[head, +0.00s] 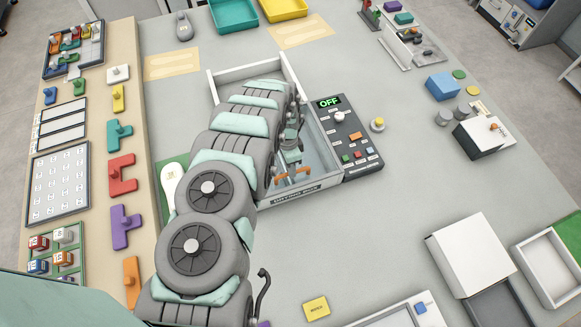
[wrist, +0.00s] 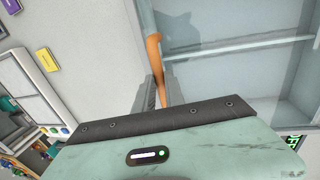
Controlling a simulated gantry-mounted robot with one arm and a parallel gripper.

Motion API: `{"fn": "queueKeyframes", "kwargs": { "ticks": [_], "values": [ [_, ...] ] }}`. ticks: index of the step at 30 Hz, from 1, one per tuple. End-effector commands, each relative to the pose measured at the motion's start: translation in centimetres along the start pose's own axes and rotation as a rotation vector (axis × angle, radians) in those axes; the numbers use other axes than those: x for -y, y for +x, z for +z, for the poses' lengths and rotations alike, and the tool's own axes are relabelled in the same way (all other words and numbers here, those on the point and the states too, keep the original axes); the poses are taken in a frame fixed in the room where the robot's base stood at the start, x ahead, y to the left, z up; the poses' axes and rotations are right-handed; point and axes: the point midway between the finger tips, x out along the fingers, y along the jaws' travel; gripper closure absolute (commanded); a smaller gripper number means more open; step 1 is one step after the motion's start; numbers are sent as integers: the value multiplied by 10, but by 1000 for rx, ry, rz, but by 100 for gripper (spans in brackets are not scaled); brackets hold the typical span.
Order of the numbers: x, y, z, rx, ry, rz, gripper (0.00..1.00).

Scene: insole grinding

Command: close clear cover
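The drying box (head: 295,201) stands at the middle of the table, partly hidden by my arm. A clear panel, seemingly its cover, shows in the wrist view (wrist: 235,50) with a pale bar across it. An orange handle (head: 282,182) shows near the front of the box, and in the wrist view (wrist: 154,50) it runs down between my fingers. My gripper (head: 291,165) is low over the front part of the box. Its fingers, seen in the wrist view (wrist: 159,92), appear closed against both sides of the handle. The cover's exact angle is hard to tell.
A dark control panel (head: 348,140) reading OFF adjoins the box's right side. A white insole (head: 171,185) lies left of my arm. A white box (head: 470,250) and an open white tray (head: 552,268) stand at lower right.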

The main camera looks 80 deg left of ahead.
Motion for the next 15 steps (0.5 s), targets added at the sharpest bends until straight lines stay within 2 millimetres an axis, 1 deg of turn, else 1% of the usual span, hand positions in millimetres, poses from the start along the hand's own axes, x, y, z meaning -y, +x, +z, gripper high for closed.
{"fn": "queueKeyframes", "kwargs": {
  "ticks": [1, 8, 9, 15],
  "values": [
    [-4, 1, 0, 4, 1, 9, 84],
    [-2, 0, 0, 3, 1, 6, 65],
    [-2, 0, 0, 3, 1, 6, 64],
    [-2, 0, 0, 2, 1, 4, 64]
  ]
}}
